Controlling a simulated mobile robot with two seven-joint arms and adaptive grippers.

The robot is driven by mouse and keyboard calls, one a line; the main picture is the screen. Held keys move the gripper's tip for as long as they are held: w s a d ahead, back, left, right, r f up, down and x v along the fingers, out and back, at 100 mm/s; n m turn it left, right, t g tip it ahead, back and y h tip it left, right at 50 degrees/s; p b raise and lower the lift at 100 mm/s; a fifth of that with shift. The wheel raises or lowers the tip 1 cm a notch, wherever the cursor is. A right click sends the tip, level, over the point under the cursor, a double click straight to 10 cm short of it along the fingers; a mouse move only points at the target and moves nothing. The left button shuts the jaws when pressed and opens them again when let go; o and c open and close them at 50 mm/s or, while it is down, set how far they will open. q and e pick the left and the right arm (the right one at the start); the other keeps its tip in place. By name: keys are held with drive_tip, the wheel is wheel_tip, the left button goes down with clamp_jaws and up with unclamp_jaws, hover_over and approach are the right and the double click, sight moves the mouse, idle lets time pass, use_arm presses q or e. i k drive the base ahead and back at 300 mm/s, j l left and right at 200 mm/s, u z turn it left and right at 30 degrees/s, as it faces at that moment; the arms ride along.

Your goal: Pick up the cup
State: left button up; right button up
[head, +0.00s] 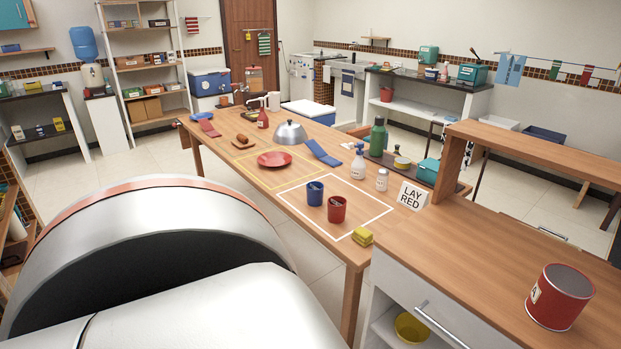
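A blue cup (315,194) and a red cup (337,209) stand upright side by side inside a white outlined rectangle on the long wooden table. The red one is nearer to me and slightly to the right. Each seems to have something inside, too small to make out. A larger red canister (560,298) with a white label stands on the wooden counter at the right. Neither of my grippers is in view; a large white and metal arm link of mine fills the lower left and hides the floor there.
The counter (470,250) left of the canister is clear.

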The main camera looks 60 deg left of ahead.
sight(315, 194)
drive_tip(key=u, duration=1.9)
